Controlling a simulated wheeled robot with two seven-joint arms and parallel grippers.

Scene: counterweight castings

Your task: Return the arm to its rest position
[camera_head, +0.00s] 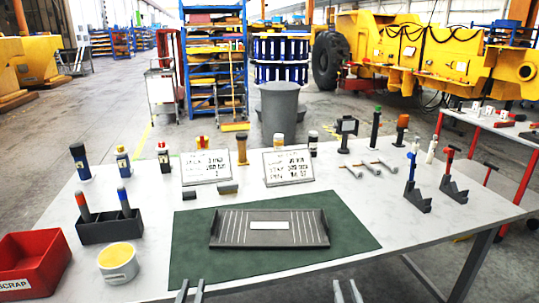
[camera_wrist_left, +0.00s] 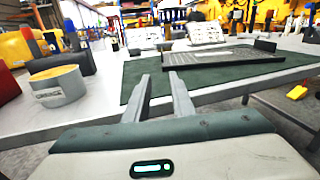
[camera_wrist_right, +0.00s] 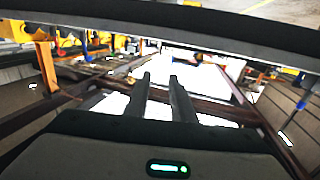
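My left gripper (camera_head: 191,291) shows at the bottom edge of the head view, in front of the green mat (camera_head: 190,255). Its two fingers stand apart with nothing between them, as the left wrist view (camera_wrist_left: 159,82) also shows. My right gripper (camera_head: 347,292) is at the bottom edge, further right, by the front edge of the table. Its fingers are also apart and empty in the right wrist view (camera_wrist_right: 160,82). Most of both arms is out of the head view.
On the white table (camera_head: 365,205) stand a dark grooved tray (camera_head: 225,242), a red scrap bin (camera_head: 60,262), a round yellow-topped container (camera_head: 118,268), a black holder (camera_head: 105,232), two sign boards (camera_head: 206,167) and dark stands (camera_head: 418,198). A red-framed table (camera_head: 485,122) stands at right.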

